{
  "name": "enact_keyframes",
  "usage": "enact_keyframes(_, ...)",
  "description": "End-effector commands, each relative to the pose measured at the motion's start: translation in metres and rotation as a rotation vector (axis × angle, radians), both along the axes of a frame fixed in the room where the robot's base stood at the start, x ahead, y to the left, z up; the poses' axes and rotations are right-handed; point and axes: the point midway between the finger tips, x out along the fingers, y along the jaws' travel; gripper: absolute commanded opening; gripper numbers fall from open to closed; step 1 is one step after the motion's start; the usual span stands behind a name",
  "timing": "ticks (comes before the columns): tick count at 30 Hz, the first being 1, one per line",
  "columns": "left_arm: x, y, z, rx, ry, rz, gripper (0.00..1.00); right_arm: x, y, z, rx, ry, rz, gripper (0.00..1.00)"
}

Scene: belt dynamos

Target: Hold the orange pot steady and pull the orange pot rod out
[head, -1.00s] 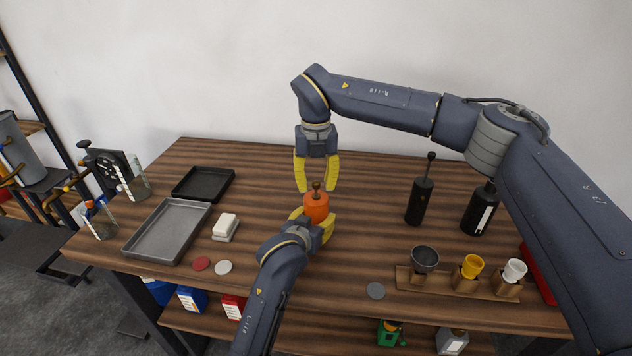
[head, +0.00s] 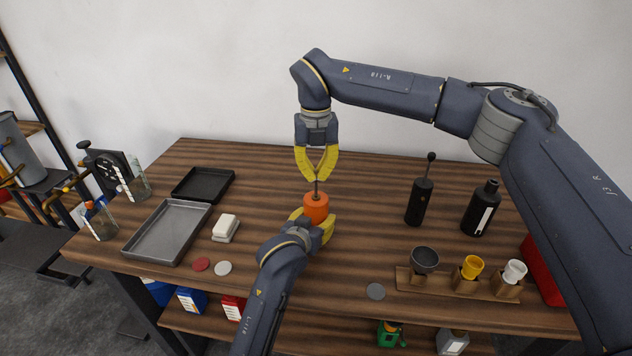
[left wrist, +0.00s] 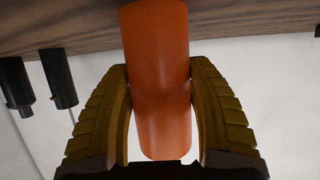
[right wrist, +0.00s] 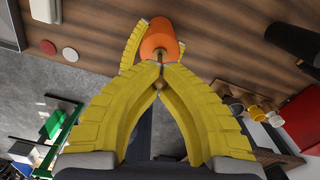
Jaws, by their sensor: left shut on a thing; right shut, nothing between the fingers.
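The orange pot (head: 316,209) stands upright on the table, its body between the yellow fingers of my left gripper (head: 313,228). The left wrist view shows the pot (left wrist: 156,80) with both fingers pressed on its sides. The thin rod (head: 316,188) rises straight from the pot's top to my right gripper (head: 317,177), which is above the pot with fingertips together. In the right wrist view the rod's knob (right wrist: 158,85) shows between the fingers, behind the closed tips. How firmly the tips touch the rod cannot be told. The rod's lower end is hidden inside the pot.
A black bottle with a rod (head: 419,202) and another black bottle (head: 481,209) stand to the right. A wooden rack (head: 440,285) with cups is at front right. A grey tray (head: 166,232), black tray (head: 203,185) and white block (head: 225,228) lie left.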

Motion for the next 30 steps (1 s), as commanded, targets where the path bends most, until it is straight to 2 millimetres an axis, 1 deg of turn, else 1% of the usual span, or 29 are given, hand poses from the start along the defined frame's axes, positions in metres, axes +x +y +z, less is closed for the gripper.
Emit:
enact_keyframes(1, 0.000, 0.001, -0.003, 0.004, 0.006, 0.001, 0.08, 0.000, 0.001, 0.013, 0.001, -0.003, 0.000, 0.00)
enact_keyframes(3, 0.000, 0.001, -0.003, 0.004, 0.006, 0.001, 0.08, 0.000, 0.001, 0.024, 0.000, -0.001, -0.001, 0.00)
enact_keyframes(7, 0.000, 0.001, -0.003, 0.005, 0.006, 0.001, 0.08, -0.001, 0.001, 0.040, 0.001, 0.000, 0.001, 0.00)
enact_keyframes(10, 0.000, 0.001, -0.003, 0.005, 0.006, 0.001, 0.09, -0.001, 0.001, 0.045, 0.001, 0.000, 0.001, 0.00)
enact_keyframes(19, 0.000, 0.001, -0.004, 0.004, 0.008, 0.001, 0.08, -0.001, 0.001, 0.047, 0.003, -0.002, 0.001, 0.00)
enact_keyframes(21, 0.000, 0.001, -0.004, 0.005, 0.008, 0.001, 0.09, -0.001, 0.001, 0.047, 0.003, -0.002, 0.001, 0.10)
enact_keyframes(27, -0.001, 0.001, -0.004, 0.005, 0.007, 0.000, 0.08, -0.001, 0.001, 0.046, 0.002, -0.001, 0.001, 0.33)
enact_keyframes(29, -0.001, 0.001, -0.004, 0.005, 0.007, 0.000, 0.08, -0.001, 0.001, 0.045, 0.002, 0.000, 0.001, 0.40)
enact_keyframes(30, -0.001, 0.001, -0.004, 0.005, 0.007, 0.000, 0.08, -0.001, 0.001, 0.045, 0.002, 0.000, 0.001, 0.41)
